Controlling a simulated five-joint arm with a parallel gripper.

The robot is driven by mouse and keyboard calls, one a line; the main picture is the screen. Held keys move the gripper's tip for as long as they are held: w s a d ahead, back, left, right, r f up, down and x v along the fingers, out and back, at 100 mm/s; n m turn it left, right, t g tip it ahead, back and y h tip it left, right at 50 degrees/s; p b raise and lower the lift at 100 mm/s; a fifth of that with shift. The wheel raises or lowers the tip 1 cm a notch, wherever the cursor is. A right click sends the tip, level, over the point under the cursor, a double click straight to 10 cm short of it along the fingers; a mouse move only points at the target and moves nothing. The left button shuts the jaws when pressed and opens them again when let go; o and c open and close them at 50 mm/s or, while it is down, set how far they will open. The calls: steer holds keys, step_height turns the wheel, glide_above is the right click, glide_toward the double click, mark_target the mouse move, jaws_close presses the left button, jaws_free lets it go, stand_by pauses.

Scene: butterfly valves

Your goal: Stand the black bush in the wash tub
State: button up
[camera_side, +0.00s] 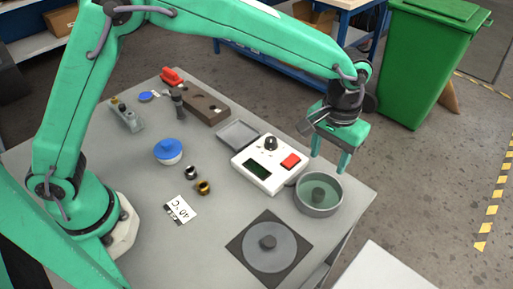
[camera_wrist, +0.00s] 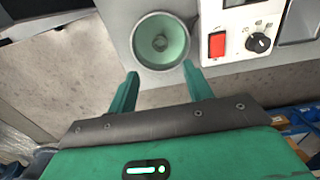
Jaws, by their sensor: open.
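The wash tub (camera_side: 337,205) is a round grey tub with greenish liquid, at the right edge of the table; the wrist view shows it from above (camera_wrist: 140,32). A short dark round piece (camera_side: 318,194) stands upright near its middle, also seen in the wrist view (camera_wrist: 160,43). It looks like the black bush, though the liquid blurs it. My gripper (camera_side: 328,163) is open and empty above the tub, fingers pointing down. In the wrist view its fingertips (camera_wrist: 160,71) are apart, below the tub in the picture. Nothing is between them.
A white control box (camera_side: 262,178) with a red button and black knob stands close left of the tub. A dark and a brass ring (camera_side: 203,187) lie mid-table near a blue-lidded pot (camera_side: 168,151). A round disc with a dark knob lies on a dark square mat (camera_side: 240,246) in front.

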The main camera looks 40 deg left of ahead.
steer(key=s+a+r+t, duration=0.1)
steer(key=s+a+r, duration=0.2)
steer(key=a+r, duration=0.45)
steer(key=s+a+r+t, duration=0.25)
steer(key=a+r, duration=0.25)
steer(key=a, duration=0.5)
steer(key=s+a+t, duration=0.2)
steer(key=s+a, duration=1)
steer(key=s, duration=0.2)
steer(key=shift+s+f, duration=0.3)
steer(key=shift+f, duration=0.1)
